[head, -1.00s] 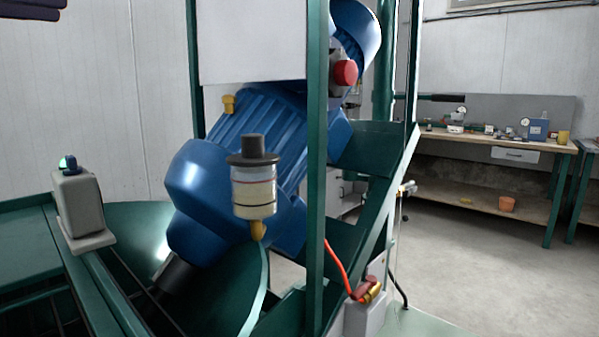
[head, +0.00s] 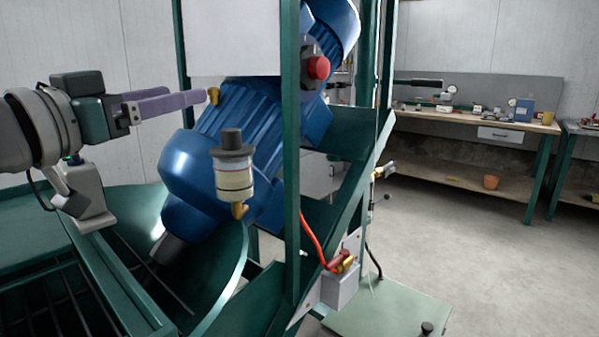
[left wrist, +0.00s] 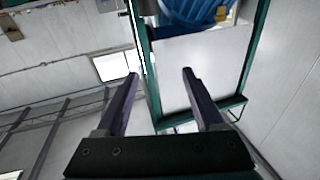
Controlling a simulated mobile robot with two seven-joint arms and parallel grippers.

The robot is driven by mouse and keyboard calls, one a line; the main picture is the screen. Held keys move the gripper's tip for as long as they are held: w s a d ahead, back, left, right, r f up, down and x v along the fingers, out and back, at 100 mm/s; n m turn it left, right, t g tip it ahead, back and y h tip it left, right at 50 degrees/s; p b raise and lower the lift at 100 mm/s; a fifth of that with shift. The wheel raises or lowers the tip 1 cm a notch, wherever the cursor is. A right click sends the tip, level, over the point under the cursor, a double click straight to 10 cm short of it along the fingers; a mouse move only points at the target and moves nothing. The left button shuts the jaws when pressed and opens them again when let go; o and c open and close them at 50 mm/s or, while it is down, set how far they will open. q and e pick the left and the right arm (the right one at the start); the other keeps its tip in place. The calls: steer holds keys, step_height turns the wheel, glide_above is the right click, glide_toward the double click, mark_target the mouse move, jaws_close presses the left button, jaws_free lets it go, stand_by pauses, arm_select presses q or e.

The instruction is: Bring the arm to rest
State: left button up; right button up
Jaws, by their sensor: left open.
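My left gripper (head: 182,100) comes in from the left in the head view, with two purple fingers pointing right. It is level with the upper part of the blue motor housing (head: 190,170) and looks close to a small brass fitting (head: 213,96). Whether it touches anything cannot be told. In the left wrist view the fingers (left wrist: 160,75) stand apart with nothing between them. A white panel (left wrist: 185,65) in a green frame lies beyond them. My right gripper is not in view.
A green frame post (head: 290,180) stands in the middle, with a red button (head: 318,68) beside it. A workbench (head: 470,120) stands at the back right. The floor (head: 450,230) before it is clear.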

arm_select(q)
steer(key=s+f+n+g+y+p, duration=0.1)
steer(key=s+f+y, duration=0.1)
steer(key=s+f, duration=0.2)
steer(key=s+f+n+g+y+p, duration=0.1)
steer(key=s+f+n+g+y, duration=0.1)
steer(key=s+f, duration=0.3)
steer(key=s+f+n+g+y+p, duration=0.1)
steer(key=s+f+g+y, duration=0.1)
steer(key=s+f+y, duration=0.1)
steer(key=shift+s+d+f+p, duration=0.1)
steer(key=shift+s+f+p, duration=0.2)
steer(key=shift+s, duration=0.4)
steer(key=shift+s+d+f+p, duration=0.1)
steer(key=shift+s+f, duration=0.3)
steer(key=shift+s, duration=0.3)
steer(key=s+a+f+g+y+p, duration=0.15)
steer(key=s+g, duration=0.25)
steer(key=s, duration=0.7)
steer(key=s+a+f+g+p, duration=0.1)
steer(key=s+f+g, duration=0.3)
steer(key=s, duration=0.6)
step_height(320, 180, up, 39)
steer(key=p, duration=3.7)
steer(key=shift+w+f+p, duration=0.15)
steer(key=shift+w+p, duration=0.2)
steer(key=shift+w, duration=0.05)
